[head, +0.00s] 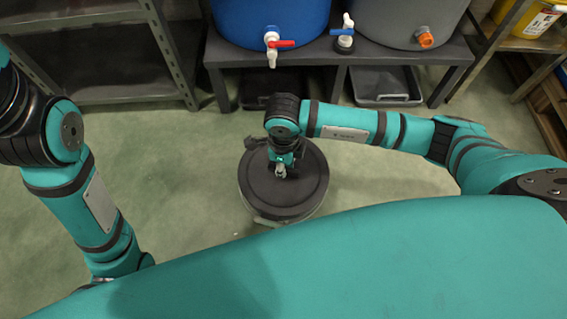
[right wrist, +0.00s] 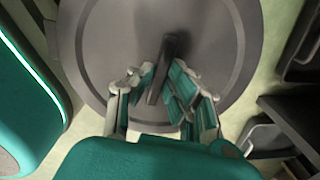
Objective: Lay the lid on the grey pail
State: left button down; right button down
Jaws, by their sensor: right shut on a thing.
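A round dark grey lid (head: 298,197) lies over the grey pail (head: 318,206) in the middle of the floor and hides the pail's mouth. A strip of pail wall shows below the lid's near edge. I cannot tell whether the lid rests on the rim or hangs just above it. My right gripper (head: 281,171) points down at the lid's middle. In the right wrist view its fingers (right wrist: 162,95) are shut on the dark bar handle (right wrist: 169,50) of the lid (right wrist: 110,50). My left arm comes in from the left; its gripper is hidden behind my body.
A dark bench (head: 228,60) at the back carries a blue barrel (head: 262,18) and a grey barrel (head: 400,18), both with taps. A grey tray (head: 385,84) is under it. Metal shelving (head: 110,60) stands back left, wooden shelving (head: 545,88) right. Floor left and right of the pail is clear.

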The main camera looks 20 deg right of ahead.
jog(key=shift+f, duration=0.15)
jog(key=c, duration=1.2)
grip_release()
jog(key=o, duration=0.5)
jog(key=shift+c, duration=0.2)
